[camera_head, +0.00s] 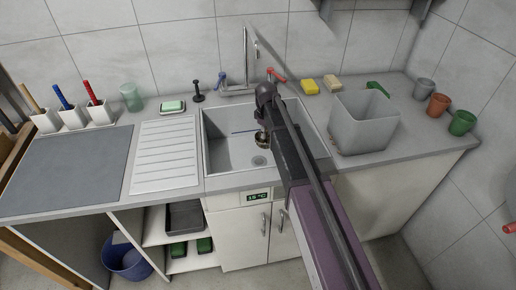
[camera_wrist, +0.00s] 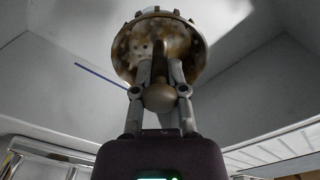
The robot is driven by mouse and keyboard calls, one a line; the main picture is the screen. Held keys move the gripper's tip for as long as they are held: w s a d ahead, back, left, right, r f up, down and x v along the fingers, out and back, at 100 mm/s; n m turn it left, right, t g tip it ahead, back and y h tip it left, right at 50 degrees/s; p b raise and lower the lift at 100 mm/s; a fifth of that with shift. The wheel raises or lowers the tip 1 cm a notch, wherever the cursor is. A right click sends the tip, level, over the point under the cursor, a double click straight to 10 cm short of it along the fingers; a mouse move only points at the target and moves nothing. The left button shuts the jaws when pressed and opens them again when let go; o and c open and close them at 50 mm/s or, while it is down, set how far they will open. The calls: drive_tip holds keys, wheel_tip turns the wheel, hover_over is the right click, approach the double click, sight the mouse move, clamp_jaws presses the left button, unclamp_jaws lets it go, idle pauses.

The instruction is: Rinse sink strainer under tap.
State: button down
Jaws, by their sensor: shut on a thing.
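My gripper (camera_head: 263,128) is inside the sink area, shut on the sink strainer (camera_head: 262,140). In the wrist view, the gripper's fingers (camera_wrist: 160,92) close on the strainer's knob. The strainer (camera_wrist: 150,35) is a round metal cup with holes, and brown grime covers much of it. It hangs above the floor of the grey sink (camera_head: 223,152), apart from the drain (camera_head: 259,161). The tap (camera_head: 244,62) stands behind the sink, with a blue handle (camera_head: 220,78) and a red handle (camera_head: 276,74). I see no clear water stream, and my arm hides part of the sink.
A thin blue stick-like thing (camera_head: 243,132) shows in the sink. A grey bin (camera_head: 366,125) stands close on the right, near yellow and tan sponges and several cups. The ribbed drainboard (camera_head: 165,155) at left is clear. A soap dish (camera_head: 172,106) stands behind it.

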drive_tip(key=w+a+f+b, duration=0.2)
drive_tip(key=w+f+b, duration=0.1)
drive_tip(key=f+b, duration=0.2)
drive_tip(key=shift+a+f, duration=0.35)
drive_tip(key=shift+f, duration=0.6)
drive_tip(key=shift+b, duration=0.3)
drive_tip(key=shift+f, duration=0.1)
wheel_tip(320, 180, down, 7)
drive_tip(key=b, duration=0.7)
drive_tip(key=shift+f+b, duration=0.55)
drive_tip(key=shift+b, duration=0.05)
drive_tip(key=c, duration=0.6)
unclamp_jaws()
drive_tip(key=shift+r, duration=0.2)
